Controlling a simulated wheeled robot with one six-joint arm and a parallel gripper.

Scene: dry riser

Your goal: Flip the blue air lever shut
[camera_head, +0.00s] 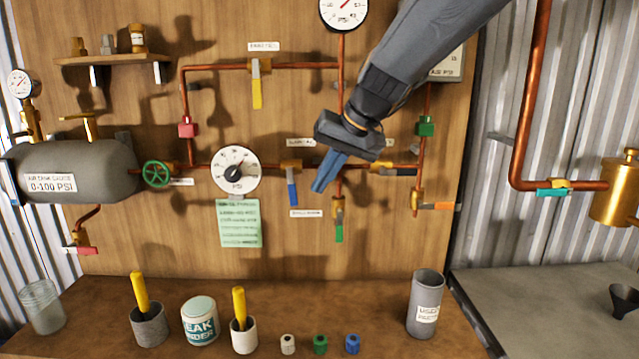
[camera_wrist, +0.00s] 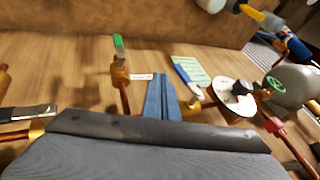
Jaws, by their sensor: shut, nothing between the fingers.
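The blue lever (camera_head: 292,190) hangs straight down from a brass valve (camera_head: 291,166) on the horizontal copper pipe, crosswise to that pipe. In the wrist view the blue lever (camera_wrist: 182,72) shows just right of my fingers, partly in front of the green note. My gripper (camera_head: 322,186) is shut and empty, with its blue-grey fingers pointing down, just right of the lever in the head view. In the wrist view my gripper (camera_wrist: 162,80) has its fingers together. A gap shows between fingers and lever in both views; the depth between them is unclear.
A green lever (camera_head: 339,233) hangs below right of my fingers. A white dial (camera_head: 235,170) and a green note (camera_head: 239,223) are to the left. Cups stand on the bench (camera_head: 290,275) below.

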